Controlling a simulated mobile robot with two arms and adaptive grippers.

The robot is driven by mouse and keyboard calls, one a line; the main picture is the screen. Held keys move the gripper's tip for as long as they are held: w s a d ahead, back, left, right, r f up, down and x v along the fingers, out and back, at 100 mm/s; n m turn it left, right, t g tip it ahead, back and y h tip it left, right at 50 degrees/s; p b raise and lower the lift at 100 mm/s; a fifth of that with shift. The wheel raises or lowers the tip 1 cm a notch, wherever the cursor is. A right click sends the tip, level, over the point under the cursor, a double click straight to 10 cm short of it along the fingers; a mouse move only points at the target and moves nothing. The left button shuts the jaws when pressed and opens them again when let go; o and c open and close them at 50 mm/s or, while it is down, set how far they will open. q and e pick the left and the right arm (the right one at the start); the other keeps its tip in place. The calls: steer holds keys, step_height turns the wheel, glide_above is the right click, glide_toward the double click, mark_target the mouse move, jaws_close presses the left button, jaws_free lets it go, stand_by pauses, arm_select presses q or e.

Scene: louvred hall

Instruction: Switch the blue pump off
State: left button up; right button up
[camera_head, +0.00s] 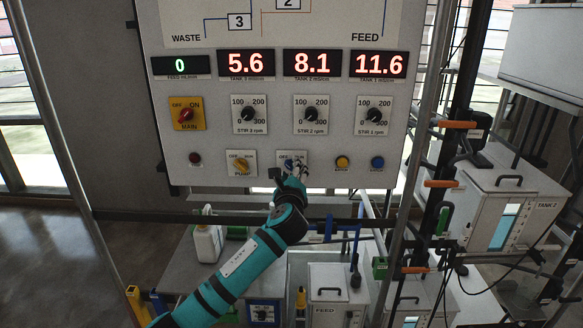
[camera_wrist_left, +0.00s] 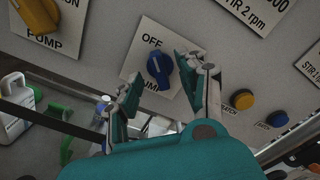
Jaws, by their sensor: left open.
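The blue pump switch (camera_wrist_left: 160,68) is a blue knob on a white plate marked OFF, with a PUMP label below it, in the left wrist view. In the head view its plate (camera_head: 285,157) sits low on the grey panel, partly hidden by my gripper. I cannot tell for sure which mark the knob points to; the other mark is hidden behind a finger. My left gripper (camera_head: 296,172) is open and empty in front of the switch. In the left wrist view its two fingers (camera_wrist_left: 160,82) stand on either side of the knob, with no clear contact.
A yellow pump knob (camera_head: 241,163) is left of it. Yellow (camera_head: 342,162) and blue (camera_head: 377,163) buttons are to the right. Above are stir dials (camera_head: 310,114), the red main switch (camera_head: 186,115) and red displays (camera_head: 312,64). A white jug (camera_head: 207,243) and feed box (camera_head: 335,290) stand below.

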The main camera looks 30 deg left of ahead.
arm_select(q)
steer(key=p+v, duration=0.2)
steer(key=v, duration=0.4)
steer(key=shift+s, duration=0.15)
steer(key=shift+d, duration=0.15)
